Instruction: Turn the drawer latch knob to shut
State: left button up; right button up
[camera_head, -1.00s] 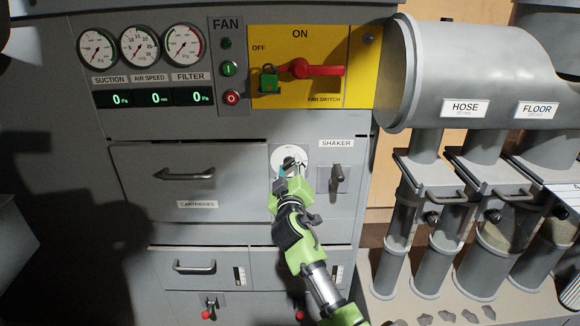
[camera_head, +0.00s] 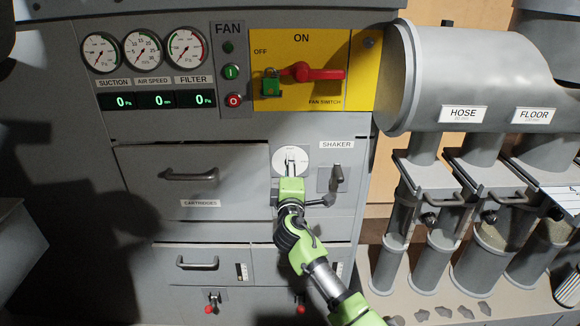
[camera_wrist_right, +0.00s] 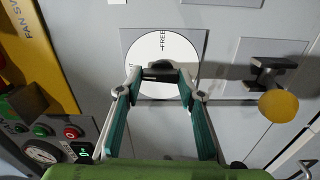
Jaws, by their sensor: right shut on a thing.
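The latch knob (camera_wrist_right: 160,68) is a small dark knob on a round white dial plate (camera_wrist_right: 155,45), right of the cartridges drawer (camera_head: 160,190). The dial plate also shows in the head view (camera_head: 281,160). The word FREE shows on the dial in the wrist view; other lettering at its left is mostly hidden by a finger. My right gripper (camera_wrist_right: 160,76) is shut on the knob, its fingertips on either side. In the head view the right gripper (camera_head: 291,165) covers most of the knob. My left gripper is not in view.
The shaker lever (camera_head: 337,178) sticks out just right of my gripper. The drawer handle (camera_head: 190,177) is to the left. The yellow fan switch panel (camera_head: 300,40) with its red handle (camera_head: 318,74) is above. Grey hose pipes (camera_head: 470,80) stand at the right.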

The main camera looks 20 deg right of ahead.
jog(key=shift+r+n, duration=0.1)
jog(key=shift+n, duration=0.4)
jog(key=o, duration=1.1)
jog(key=v, duration=1.2)
